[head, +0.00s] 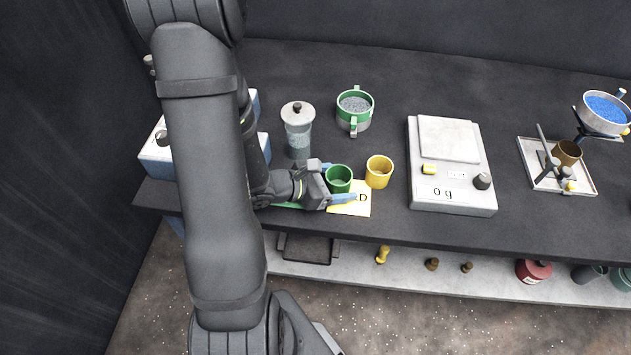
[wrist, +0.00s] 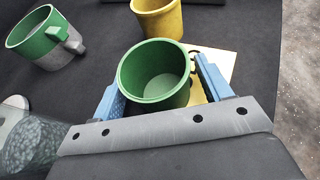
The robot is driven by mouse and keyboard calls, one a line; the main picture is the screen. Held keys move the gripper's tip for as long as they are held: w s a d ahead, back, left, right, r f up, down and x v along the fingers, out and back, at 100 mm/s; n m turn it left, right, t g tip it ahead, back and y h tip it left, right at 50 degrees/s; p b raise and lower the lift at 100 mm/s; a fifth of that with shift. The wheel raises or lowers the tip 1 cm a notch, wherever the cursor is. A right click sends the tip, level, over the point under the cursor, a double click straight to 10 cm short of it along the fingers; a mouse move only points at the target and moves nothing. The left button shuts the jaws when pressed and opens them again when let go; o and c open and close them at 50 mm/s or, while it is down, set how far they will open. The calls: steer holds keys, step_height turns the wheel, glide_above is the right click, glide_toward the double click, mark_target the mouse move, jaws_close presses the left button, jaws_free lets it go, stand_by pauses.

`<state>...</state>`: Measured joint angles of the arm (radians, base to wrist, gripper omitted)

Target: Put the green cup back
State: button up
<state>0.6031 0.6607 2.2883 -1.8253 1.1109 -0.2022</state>
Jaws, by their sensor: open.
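The green cup (head: 339,178) stands upright near the front edge of the dark table, at the edge of a yellow card (head: 351,205) with lettering. My gripper (head: 340,184) is open, with its blue fingers on both sides of the cup. In the wrist view, the green cup (wrist: 155,76) sits between the two fingers of my gripper (wrist: 160,88), with its empty inside showing. I cannot tell whether the fingers touch it. Part of the card (wrist: 215,62) shows behind the cup.
A yellow cup (head: 379,172) stands close to the right of the green cup. A green-and-grey two-handled container (head: 354,110) and a lidded grey jar (head: 298,128) stand behind. A white scale (head: 451,165) is farther right. The table's front edge is close.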

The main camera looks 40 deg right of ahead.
steer(key=v, duration=1.1)
steer(key=shift+w+a+r, duration=0.1)
steer(key=shift+a+r, duration=0.05)
steer(key=shift+a, duration=0.15)
steer(key=x, duration=1.1)
steer(key=shift+d+f, duration=0.2)
steer(key=shift+d, duration=0.15)
steer(key=shift+d+f, duration=0.1)
steer(key=shift+f, duration=0.1)
steer(key=shift+r, duration=0.1)
